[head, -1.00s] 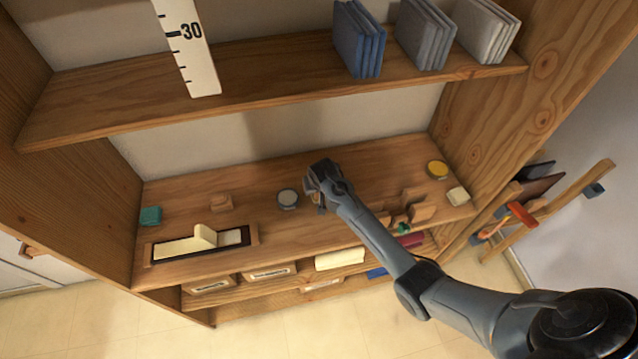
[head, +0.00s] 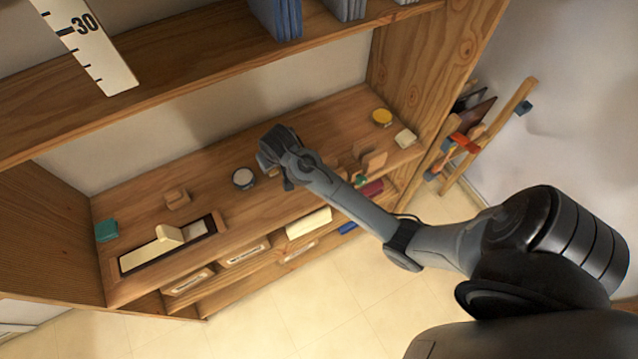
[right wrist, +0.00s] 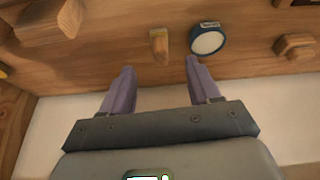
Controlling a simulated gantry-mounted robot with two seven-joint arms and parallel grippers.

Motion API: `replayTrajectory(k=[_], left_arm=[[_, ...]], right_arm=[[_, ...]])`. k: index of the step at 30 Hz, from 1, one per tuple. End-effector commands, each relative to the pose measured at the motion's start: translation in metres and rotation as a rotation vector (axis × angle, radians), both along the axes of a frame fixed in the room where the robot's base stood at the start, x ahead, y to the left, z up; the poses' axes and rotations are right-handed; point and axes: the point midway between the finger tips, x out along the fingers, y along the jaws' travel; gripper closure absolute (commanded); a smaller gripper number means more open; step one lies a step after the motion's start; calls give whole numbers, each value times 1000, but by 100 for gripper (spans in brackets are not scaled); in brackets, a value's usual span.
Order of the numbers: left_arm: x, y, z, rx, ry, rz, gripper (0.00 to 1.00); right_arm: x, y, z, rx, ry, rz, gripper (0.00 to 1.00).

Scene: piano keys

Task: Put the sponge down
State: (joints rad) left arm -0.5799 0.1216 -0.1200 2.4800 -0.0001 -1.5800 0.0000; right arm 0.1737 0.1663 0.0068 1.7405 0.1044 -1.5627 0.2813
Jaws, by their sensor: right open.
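No object is clearly recognizable as a sponge. A teal block (head: 107,231) lies at the left end of the wooden shelf board (head: 130,205), and a cream block (head: 405,138) lies at its right end. My right gripper (head: 275,157) is over the middle of this board, beside a round tin (head: 244,179). In the right wrist view the gripper (right wrist: 160,80) is open and empty. A small wooden piece (right wrist: 159,46) lies ahead between its fingers, and the blue-rimmed tin (right wrist: 208,40) is by the right finger. My left gripper is not in view.
A tray (head: 222,221) with cream keys, one raised, lies at front left. A wooden block (head: 176,198) is behind it. A yellow-topped tin (head: 382,117) and several wooden pieces (head: 370,163) are at right. An upper shelf (head: 190,62) hangs above.

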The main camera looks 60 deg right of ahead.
Motion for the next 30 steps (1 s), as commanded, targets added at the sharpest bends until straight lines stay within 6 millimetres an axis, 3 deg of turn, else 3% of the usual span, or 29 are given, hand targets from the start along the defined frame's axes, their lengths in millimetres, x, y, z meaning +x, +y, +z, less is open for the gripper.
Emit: replayTrajectory(k=[3, 7, 12, 15, 21, 30], left_arm=[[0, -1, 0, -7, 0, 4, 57], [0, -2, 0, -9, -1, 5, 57], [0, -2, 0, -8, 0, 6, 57], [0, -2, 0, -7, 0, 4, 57], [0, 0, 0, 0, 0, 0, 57], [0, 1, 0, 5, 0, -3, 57]], right_arm=[[-49, 25, -17, -17, 28, 109, 39], [-111, 56, -24, -28, 53, 249, 39], [-186, 92, -16, -23, 75, 412, 39], [-219, 105, -6, -15, 79, 481, 39], [-253, 120, 8, -5, 81, 552, 39], [-257, 121, 10, -4, 81, 562, 39]])
